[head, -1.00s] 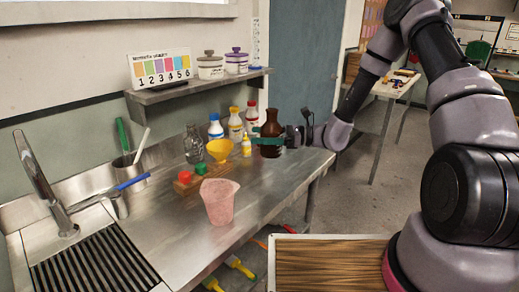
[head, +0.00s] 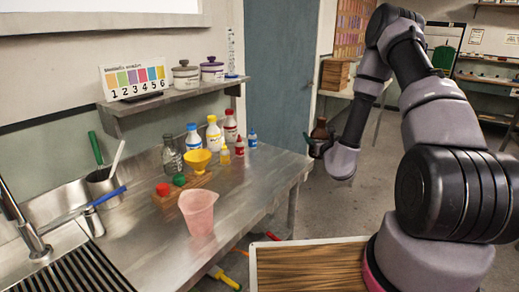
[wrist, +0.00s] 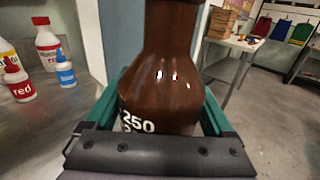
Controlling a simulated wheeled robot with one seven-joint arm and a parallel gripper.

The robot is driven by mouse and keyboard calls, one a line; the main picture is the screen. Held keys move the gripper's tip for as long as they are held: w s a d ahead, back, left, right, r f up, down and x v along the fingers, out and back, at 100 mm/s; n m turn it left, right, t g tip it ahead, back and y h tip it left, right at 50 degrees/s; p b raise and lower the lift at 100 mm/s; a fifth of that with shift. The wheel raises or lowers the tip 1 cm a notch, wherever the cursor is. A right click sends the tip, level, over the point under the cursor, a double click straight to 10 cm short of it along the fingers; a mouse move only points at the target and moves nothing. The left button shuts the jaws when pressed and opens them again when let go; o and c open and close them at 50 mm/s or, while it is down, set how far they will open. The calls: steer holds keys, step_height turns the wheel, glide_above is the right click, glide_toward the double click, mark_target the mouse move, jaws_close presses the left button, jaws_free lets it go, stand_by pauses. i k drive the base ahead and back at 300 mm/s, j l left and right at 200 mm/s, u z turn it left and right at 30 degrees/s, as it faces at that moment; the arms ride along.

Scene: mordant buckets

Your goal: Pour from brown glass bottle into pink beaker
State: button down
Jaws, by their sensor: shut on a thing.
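The brown glass bottle (head: 320,128) is in my gripper (head: 318,147), off the right end of the steel counter, with the floor behind it. In the wrist view the bottle (wrist: 160,75) stands between the green fingers, with a white "250" mark on it; its top is cut off by the frame. My gripper (wrist: 160,122) is shut on it. The bottle looks about upright. The pink beaker (head: 199,214) stands upright on the counter near its front edge, to the left of and apart from the bottle. Whether it holds anything cannot be told.
The sink (head: 70,270) is at left. The counter right of the beaker is clear.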

mark_target(196, 205)
steer(key=k+l+u, duration=0.75)
steer(key=l, duration=0.15)
steer(key=k+l+u, duration=0.4)
steer(key=i+j, duration=0.15)
steer(key=j, duration=0.2)
steer(key=i+j, duration=0.15)
steer(key=j, duration=0.2)
